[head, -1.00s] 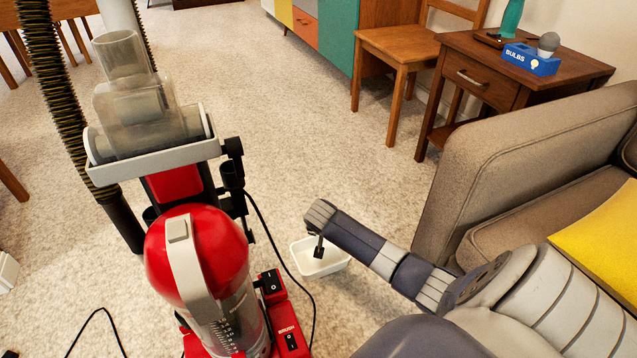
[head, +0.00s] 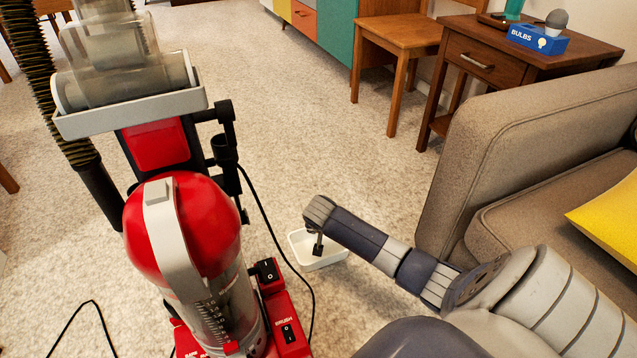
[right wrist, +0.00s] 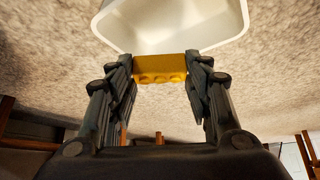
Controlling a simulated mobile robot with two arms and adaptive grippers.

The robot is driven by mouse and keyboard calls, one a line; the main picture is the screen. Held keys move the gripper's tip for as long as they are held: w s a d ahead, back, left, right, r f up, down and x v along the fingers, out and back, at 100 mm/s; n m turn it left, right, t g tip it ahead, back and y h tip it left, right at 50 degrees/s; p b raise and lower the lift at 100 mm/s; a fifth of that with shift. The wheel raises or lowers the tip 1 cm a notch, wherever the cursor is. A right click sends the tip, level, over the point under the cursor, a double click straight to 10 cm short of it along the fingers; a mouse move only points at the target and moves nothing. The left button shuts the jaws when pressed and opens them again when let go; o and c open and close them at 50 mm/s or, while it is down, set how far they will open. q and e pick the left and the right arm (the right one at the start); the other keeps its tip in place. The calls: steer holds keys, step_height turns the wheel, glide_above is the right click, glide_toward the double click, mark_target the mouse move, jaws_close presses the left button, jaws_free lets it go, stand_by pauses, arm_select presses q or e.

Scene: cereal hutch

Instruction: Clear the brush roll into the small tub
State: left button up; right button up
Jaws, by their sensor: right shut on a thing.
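The red upright vacuum cleaner (head: 195,235) stands at the left of the head view, with a switch marked BRUSH on its red base. Its brush roll cannot be made out. The small white tub (head: 322,261) is on the carpet to its right; it also shows at the top of the right wrist view (right wrist: 215,42). My right gripper (head: 318,246) points down at the tub, mostly hidden by its own arm. In the right wrist view its fingers (right wrist: 160,70) are shut on a yellow studded block (right wrist: 160,68), close to the tub's rim. My left gripper is out of view.
A black cord (head: 268,225) runs over the carpet between vacuum and tub. A brown sofa (head: 500,130) with a yellow cushion (head: 610,218) stands at right. A wooden chair (head: 400,38) and side table (head: 520,60) are behind. Carpet beyond the tub is clear.

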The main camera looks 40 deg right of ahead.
steer(key=o, duration=0.8)
steer(key=shift+o, duration=0.2)
steer(key=v, duration=1.2)
